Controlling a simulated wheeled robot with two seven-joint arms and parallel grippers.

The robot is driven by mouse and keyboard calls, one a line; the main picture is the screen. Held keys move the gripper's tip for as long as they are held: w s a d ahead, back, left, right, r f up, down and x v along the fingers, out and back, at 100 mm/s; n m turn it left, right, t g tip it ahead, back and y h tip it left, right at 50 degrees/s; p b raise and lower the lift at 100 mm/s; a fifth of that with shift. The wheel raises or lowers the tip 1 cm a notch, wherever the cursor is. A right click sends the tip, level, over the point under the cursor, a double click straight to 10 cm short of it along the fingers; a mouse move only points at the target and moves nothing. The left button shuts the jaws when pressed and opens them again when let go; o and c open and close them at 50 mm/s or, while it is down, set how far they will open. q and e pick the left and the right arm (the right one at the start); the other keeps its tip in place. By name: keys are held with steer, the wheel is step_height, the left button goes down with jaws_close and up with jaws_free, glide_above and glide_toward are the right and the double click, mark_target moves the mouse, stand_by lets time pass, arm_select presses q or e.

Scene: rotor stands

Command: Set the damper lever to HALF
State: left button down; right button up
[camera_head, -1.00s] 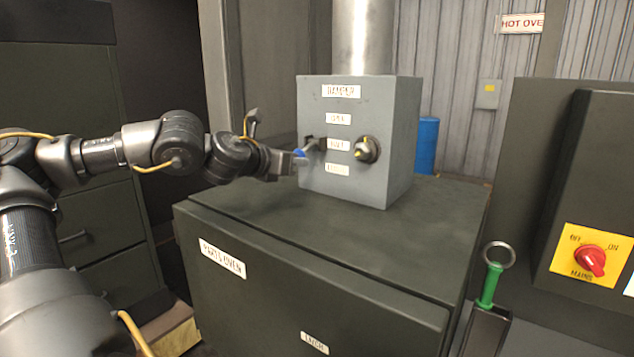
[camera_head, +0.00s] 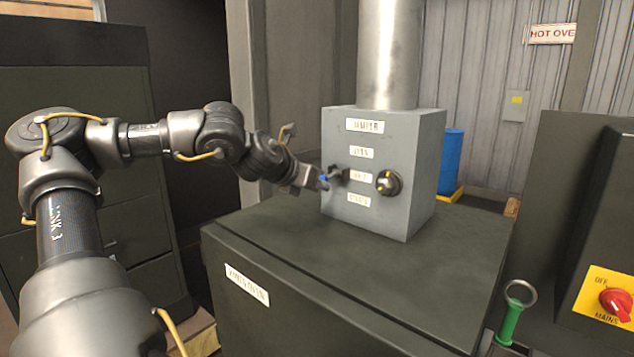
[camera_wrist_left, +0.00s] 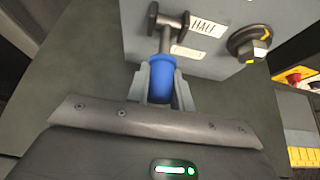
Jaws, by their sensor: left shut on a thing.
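The grey damper box (camera_head: 378,205) stands on the parts oven, with labels down its front, HALF (camera_head: 360,177) in the middle. The damper lever (camera_head: 338,174) sticks out from the box's left side, level with about HALF. Its blue grip is held by my left gripper (camera_head: 323,182), which is shut on it. In the left wrist view the blue grip (camera_wrist_left: 161,78) lies between both fingers (camera_wrist_left: 160,88), with the metal shaft running up to a dark crosspiece beside the HALF label (camera_wrist_left: 208,25). My right gripper is not in view.
A round black knob (camera_head: 388,183) with yellow marks sits right of the labels. A metal duct (camera_head: 388,55) rises from the box. The oven top (camera_head: 450,235) is otherwise clear. A green-handled ring tool (camera_head: 511,318) and a red mains switch (camera_head: 615,305) are at the right.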

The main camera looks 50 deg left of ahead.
arm_select(q)
steer(key=shift+r, duration=0.1)
steer(key=c, duration=1.2)
jaws_free()
steer(key=shift+c, duration=0.2)
steer(key=shift+s, duration=0.1)
steer(key=shift+s+d+r+b, duration=0.1)
steer(key=shift+s+b, duration=0.2)
steer(key=shift+b, duration=0.1)
steer(key=b+v, duration=0.4)
steer(key=v, duration=0.6)
steer(key=shift+w+d, duration=0.15)
